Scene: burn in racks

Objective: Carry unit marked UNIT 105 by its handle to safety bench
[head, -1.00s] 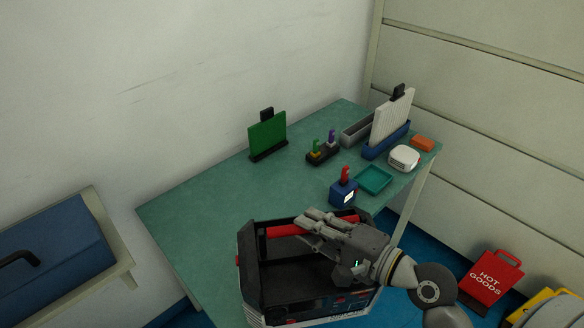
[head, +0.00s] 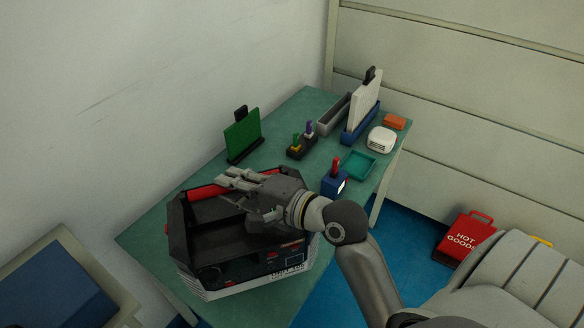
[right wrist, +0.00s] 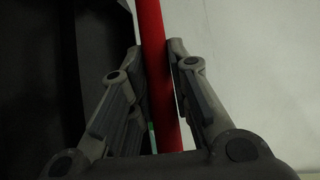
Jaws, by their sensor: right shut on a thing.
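The unit (head: 215,235) is an open-topped black box with a red handle bar (head: 206,191) and a pale base. Print on its front edge is too small to read with certainty. My right gripper (head: 238,180) is shut on the red handle. In the right wrist view the red bar (right wrist: 153,25) runs between the two fingers (right wrist: 156,62). The unit is over the near part of the green-topped bench (head: 142,240); I cannot tell whether it touches the top. My left gripper is not in view.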

